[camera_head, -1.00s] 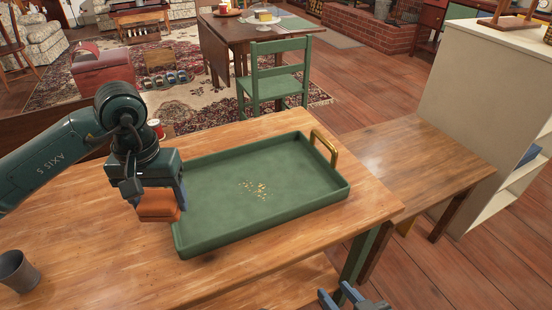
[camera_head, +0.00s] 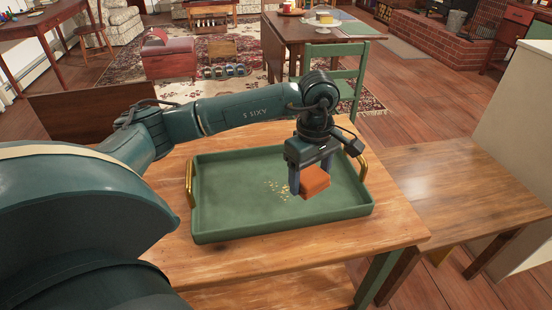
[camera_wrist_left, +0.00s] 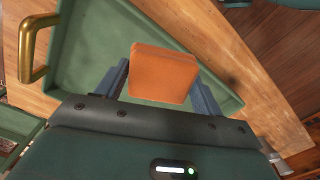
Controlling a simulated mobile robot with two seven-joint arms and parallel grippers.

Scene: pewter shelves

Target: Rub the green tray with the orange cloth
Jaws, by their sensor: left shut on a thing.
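The green tray (camera_head: 228,195) lies on the wooden table, with a brass handle at each end. A patch of yellow crumbs (camera_head: 278,187) lies on its floor near the middle. My left gripper (camera_head: 309,177) is shut on the orange cloth (camera_head: 315,183), a folded, block-like pad, over the right part of the tray, just right of the crumbs. I cannot tell whether the cloth touches the tray floor. In the left wrist view the cloth (camera_wrist_left: 163,73) sits between the two fingers, with the tray (camera_wrist_left: 88,45) behind it. My right gripper is out of view.
The wooden table (camera_head: 270,258) has bare room in front of the tray. A lower wooden table (camera_head: 465,190) stands to the right. A green chair (camera_head: 345,75) stands behind the table, with a dining table (camera_head: 305,35) beyond.

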